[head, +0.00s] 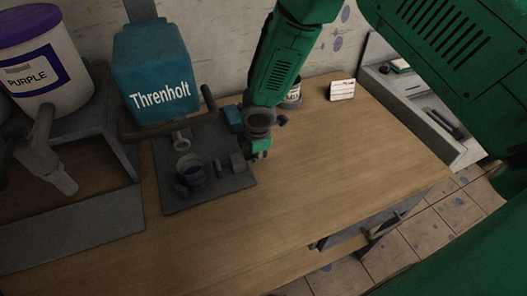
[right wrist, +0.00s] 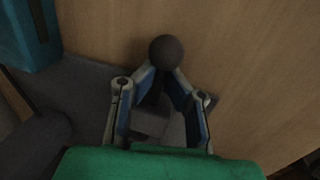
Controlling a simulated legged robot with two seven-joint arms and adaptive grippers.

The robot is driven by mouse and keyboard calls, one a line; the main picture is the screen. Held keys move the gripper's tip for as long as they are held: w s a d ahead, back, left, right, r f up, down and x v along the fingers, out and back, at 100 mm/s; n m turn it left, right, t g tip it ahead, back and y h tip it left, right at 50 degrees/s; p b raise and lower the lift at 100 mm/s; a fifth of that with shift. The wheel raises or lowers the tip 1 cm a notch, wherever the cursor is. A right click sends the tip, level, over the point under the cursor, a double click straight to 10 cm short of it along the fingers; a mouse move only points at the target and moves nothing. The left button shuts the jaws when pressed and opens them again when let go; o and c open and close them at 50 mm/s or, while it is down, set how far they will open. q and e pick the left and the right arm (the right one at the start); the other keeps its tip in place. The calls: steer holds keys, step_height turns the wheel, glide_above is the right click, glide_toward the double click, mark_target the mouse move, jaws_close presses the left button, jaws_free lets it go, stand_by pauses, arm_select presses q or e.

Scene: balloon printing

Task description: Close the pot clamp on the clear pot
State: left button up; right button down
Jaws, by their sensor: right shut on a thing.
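The clear pot (head: 190,170), with dark purple inside, stands on a dark grey plate (head: 180,205) under the nozzle of the teal Threnholt machine (head: 155,75). Grey pot clamp parts (head: 237,162) sit just right of the pot, apparently apart from it. My right gripper (head: 268,127) is right of the clamp, its fingers mostly hidden by my wrist in the head view. In the right wrist view, my right gripper (right wrist: 165,78) is shut around the clamp's handle, just below its round dark knob (right wrist: 166,51). My left gripper is not in view.
A purple-labelled bucket (head: 40,65) stands on a grey stand at the left. A small jar (head: 292,95) and a white card (head: 342,89) are at the back of the table. The table (head: 330,165) is clear to the right. A sink unit (head: 425,105) is beyond.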

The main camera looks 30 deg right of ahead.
steer(key=shift+w+a, duration=0.1)
steer(key=shift+a, duration=0.5)
steer(key=c, duration=1.3)
jaws_free()
steer(key=shift+w+a, duration=0.1)
steer(key=shift+a, duration=0.15)
